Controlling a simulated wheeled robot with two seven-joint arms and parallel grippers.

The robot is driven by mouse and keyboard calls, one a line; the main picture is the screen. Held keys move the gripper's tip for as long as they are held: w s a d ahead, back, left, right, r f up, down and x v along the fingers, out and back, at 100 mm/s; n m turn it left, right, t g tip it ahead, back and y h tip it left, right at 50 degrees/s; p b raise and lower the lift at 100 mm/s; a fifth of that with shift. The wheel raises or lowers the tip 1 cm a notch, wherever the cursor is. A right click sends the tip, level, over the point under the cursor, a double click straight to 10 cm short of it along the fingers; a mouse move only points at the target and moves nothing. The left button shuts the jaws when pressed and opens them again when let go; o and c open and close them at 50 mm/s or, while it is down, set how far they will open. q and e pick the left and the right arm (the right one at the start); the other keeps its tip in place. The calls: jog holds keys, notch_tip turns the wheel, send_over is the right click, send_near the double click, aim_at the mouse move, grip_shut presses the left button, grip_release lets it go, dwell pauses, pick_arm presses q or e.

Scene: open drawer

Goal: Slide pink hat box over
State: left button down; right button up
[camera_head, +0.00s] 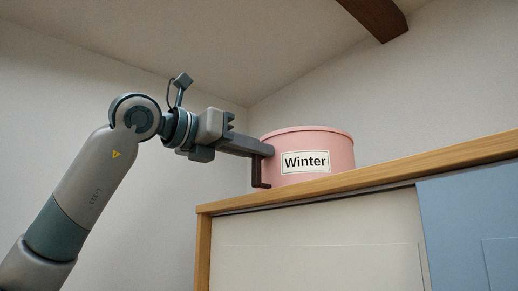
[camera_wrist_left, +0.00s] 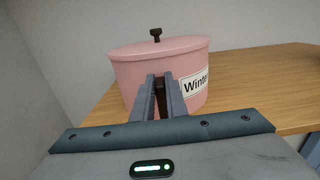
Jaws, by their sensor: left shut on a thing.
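The pink hat box (camera_head: 308,141), round with a lid and a white "Winter" label (camera_head: 305,162), stands upright on top of a wooden cabinet (camera_head: 430,166), near its left end. It also shows in the left wrist view (camera_wrist_left: 137,72), with a dark knob (camera_wrist_left: 156,34) on its lid. My left gripper (camera_head: 266,150) is at the box's left side, shut on a dark brown handle (camera_head: 257,173) there. In the left wrist view the fingers (camera_wrist_left: 161,82) close around the handle, which they partly hide. My right gripper is not in view.
The bare wooden cabinet top (camera_wrist_left: 265,72) extends to the right of the box and is clear. Below it are a cream panel (camera_head: 320,245) and a blue panel (camera_head: 465,225). Plain walls rise behind, and a dark beam (camera_head: 375,15) crosses the ceiling.

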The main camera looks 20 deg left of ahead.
pick_arm(q)
jog(key=shift+w+a, duration=0.1)
jog(key=shift+a, duration=0.15)
jog(key=c, duration=1.7)
grip_release()
jog(key=shift+s+a+f+b, duration=0.1)
jog(key=shift+s+a+b, duration=0.2)
jog(key=shift+s, duration=0.1)
jog(key=b+v, duration=0.5)
jog(key=v, duration=1.1)
jog(key=shift+s+a+b, duration=0.1)
jog(key=shift+s+b, duration=0.15)
jog(key=shift+b, duration=0.15)
